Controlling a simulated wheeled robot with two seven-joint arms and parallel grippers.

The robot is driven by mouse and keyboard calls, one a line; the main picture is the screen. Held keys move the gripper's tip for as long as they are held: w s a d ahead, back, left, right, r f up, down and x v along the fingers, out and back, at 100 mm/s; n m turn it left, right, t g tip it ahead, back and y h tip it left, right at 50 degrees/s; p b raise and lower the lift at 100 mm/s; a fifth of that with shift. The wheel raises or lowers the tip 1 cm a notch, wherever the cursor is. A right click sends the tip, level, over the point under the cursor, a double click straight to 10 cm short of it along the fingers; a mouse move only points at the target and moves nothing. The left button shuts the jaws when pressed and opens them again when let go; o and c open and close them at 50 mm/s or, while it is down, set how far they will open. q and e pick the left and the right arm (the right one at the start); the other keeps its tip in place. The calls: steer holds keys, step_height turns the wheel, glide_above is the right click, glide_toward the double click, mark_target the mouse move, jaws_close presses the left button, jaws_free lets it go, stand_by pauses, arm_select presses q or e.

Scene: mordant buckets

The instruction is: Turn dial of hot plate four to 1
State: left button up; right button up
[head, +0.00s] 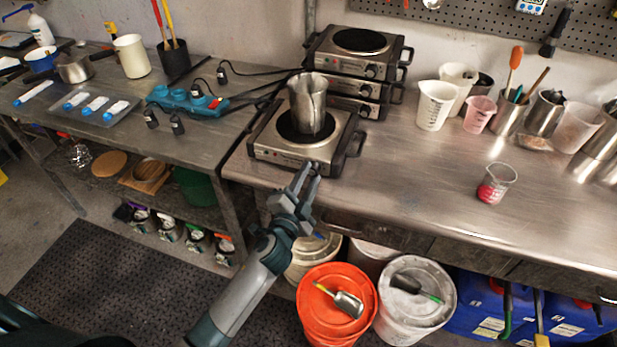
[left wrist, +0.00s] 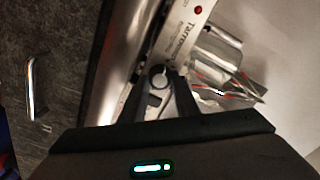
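The front hot plate (head: 270,148) is a steel box with a dark round burner, standing at the bench's left front edge. Its front panel faces my left gripper (head: 310,170), whose two fingers show apart at the panel's right part. A red light (left wrist: 198,10) shows on the panel. A steel pot (head: 308,105) stands on the burner. My right gripper is not in view.
More hot plates (head: 360,48) are stacked behind. A beaker with pink contents (head: 496,184) stands to the right on the bench (head: 420,185). An orange-lidded bucket (head: 330,318) and a white-lidded bucket (head: 405,275) stand below the edge. The bench middle is clear.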

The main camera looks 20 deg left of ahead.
arm_select(q)
steer(key=shift+m, duration=1.3)
steer(key=shift+m+p, duration=0.65)
steer(key=shift+m, duration=1.55)
steer(key=o, duration=0.8)
steer(key=shift+c, duration=0.2)
